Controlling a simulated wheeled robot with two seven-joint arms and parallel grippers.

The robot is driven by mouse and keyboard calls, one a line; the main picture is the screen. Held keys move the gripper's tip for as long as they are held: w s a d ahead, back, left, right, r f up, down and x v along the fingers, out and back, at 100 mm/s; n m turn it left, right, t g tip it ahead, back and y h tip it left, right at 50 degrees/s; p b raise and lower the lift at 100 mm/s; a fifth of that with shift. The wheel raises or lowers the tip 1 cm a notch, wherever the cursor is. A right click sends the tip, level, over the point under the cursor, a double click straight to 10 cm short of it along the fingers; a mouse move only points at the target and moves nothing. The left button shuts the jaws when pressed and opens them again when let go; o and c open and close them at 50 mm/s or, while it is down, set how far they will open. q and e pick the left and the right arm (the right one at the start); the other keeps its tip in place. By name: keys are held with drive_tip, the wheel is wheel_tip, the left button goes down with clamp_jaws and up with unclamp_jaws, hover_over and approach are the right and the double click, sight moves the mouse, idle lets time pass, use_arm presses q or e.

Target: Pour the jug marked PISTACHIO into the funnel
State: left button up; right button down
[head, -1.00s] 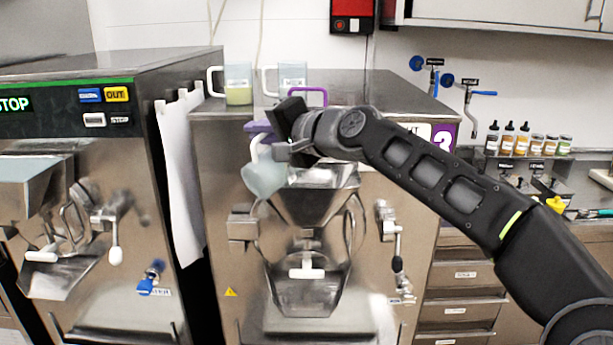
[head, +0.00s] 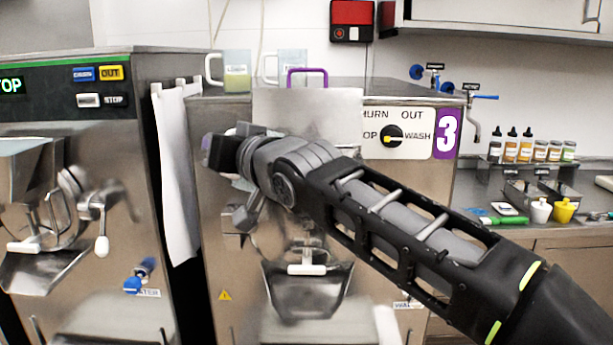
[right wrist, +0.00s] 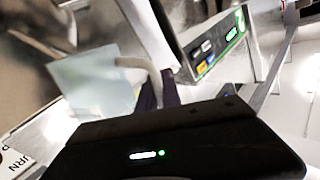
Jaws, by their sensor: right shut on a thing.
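My right gripper (head: 220,153) is at the left front of the machine marked 3, its fingertips mostly hidden in the head view. In the right wrist view it is shut on a pale blue, translucent jug (right wrist: 95,85), whose pale handle reaches toward the fingers. In the head view only a pale sliver of the jug (head: 243,184) shows beside the wrist. I cannot read any marking on it or tell whether anything flows out. The funnel on the machine's front is hidden behind my right arm. My left gripper is not in view.
A jug with yellow-green contents (head: 237,74) and a clear jug (head: 291,66) stand on the machine. Another machine (head: 85,160) is at left, with a white cloth (head: 178,170) between. Bottles (head: 511,145) stand at right.

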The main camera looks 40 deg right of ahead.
wheel_tip(320, 180, down, 7)
drive_tip(key=a+n+b, duration=0.2)
drive_tip(key=n+b, duration=0.1)
drive_tip(key=b, duration=0.6)
drive_tip(key=shift+s+a+f+t, duration=0.15)
drive_tip(key=shift+s+a+t, duration=0.05)
drive_tip(key=shift+s+t, duration=0.1)
